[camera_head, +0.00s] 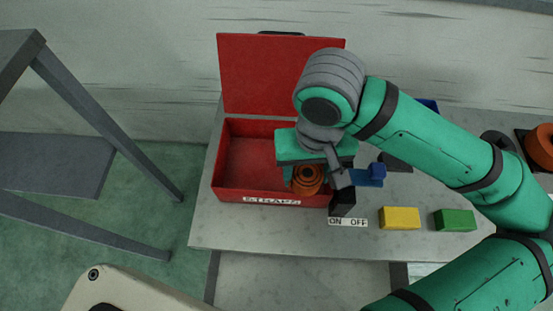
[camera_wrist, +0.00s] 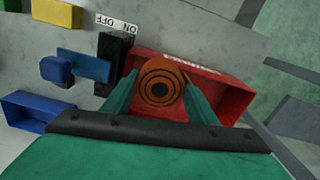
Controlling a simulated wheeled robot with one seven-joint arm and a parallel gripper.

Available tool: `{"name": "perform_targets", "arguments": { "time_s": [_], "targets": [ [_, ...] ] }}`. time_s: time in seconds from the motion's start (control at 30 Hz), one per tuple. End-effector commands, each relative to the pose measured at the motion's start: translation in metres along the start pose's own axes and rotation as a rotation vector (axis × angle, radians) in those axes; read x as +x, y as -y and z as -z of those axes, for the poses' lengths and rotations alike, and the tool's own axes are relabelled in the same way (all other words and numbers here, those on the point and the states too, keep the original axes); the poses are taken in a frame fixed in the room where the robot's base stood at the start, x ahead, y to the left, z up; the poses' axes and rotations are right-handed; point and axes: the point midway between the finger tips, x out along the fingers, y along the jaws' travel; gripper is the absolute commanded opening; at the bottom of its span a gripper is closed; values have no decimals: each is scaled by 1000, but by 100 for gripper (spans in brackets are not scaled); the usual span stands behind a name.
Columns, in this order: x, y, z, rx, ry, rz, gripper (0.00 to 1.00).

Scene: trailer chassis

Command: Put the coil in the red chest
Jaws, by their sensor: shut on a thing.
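The coil (camera_head: 307,179) is an orange-brown cylinder with dark rings on its end. My gripper (camera_wrist: 160,100) is shut on the coil, one teal finger on each side of it; it also shows in the head view (camera_head: 308,172). The chest also shows in the wrist view (camera_wrist: 232,88), behind the coil.
An ON/OFF switch block (camera_head: 343,203) stands close to the chest's right side, with a blue piece (camera_head: 368,176) beside it. A yellow block (camera_head: 399,218) and a green block (camera_head: 455,220) lie farther right on the grey bench (camera_head: 270,232). Another orange coil (camera_head: 541,146) sits at the far right.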

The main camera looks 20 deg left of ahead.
Motion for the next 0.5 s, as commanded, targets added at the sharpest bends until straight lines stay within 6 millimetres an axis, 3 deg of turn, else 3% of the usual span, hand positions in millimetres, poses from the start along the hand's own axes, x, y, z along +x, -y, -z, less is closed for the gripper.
{"name": "perform_targets", "arguments": {
  "time_s": [0.27,0.5],
  "targets": [
    [27,34,51,-4,1,0,25],
    [64,50,76,-1,2,0,25]
  ]
}}
